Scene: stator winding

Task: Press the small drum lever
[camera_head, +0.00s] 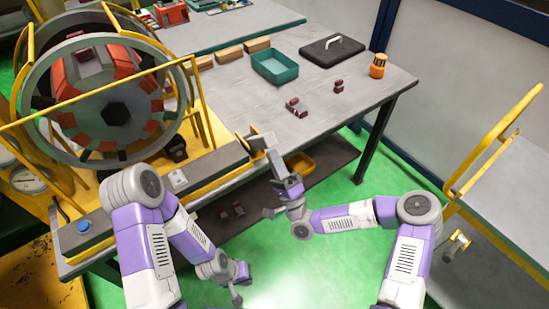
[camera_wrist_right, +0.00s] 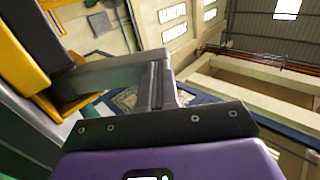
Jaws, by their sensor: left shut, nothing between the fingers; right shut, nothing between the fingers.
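The large drum (camera_head: 112,105), with red blocks around its inside, stands at the left in a yellow frame. A grey, yellow-edged control panel (camera_head: 215,164) runs in front of it. A small yellow and dark part (camera_head: 243,143) stands at its right end; I cannot tell for sure whether it is the small drum lever. My right gripper (camera_head: 262,142) is shut and empty at that part; contact is unclear. In the right wrist view its grey fingers (camera_wrist_right: 110,75) reach toward a yellow and dark block (camera_wrist_right: 28,60). My left gripper (camera_head: 238,285) is shut and empty, low over the green floor.
A blue button (camera_head: 84,226) and a white switch (camera_head: 178,180) sit on the panel. The grey table (camera_head: 345,95) holds a teal tray (camera_head: 275,68), a black case (camera_head: 332,50), an orange cylinder (camera_head: 378,65) and dark red parts (camera_head: 297,107). A yellow-railed cart (camera_head: 505,185) stands right.

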